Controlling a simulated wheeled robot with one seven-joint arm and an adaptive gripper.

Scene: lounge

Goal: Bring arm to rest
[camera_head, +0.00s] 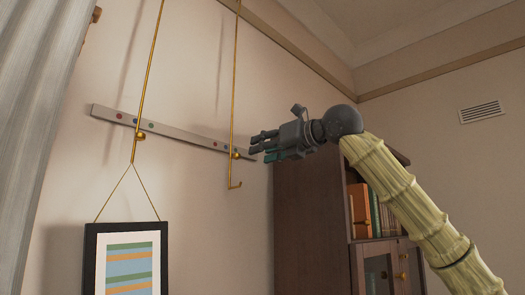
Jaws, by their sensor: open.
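My gripper (258,146) is dark grey and raised in the middle of the view, its fingers pointing left. It is open, and I see nothing between the fingers. My arm (395,190), pale yellow-green and segmented, reaches up to it from the lower right corner. In the picture the fingertips lie close to a hanging brass rod (233,95) with a hook at its lower end. I cannot tell whether they touch it.
A grey rail (180,134) with coloured dots runs along the wall. A framed striped picture (88,262) hangs from another brass rod (148,75). A dark bookcase (305,225) stands behind my gripper. A grey curtain (35,120) is at the left. The upper right is clear.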

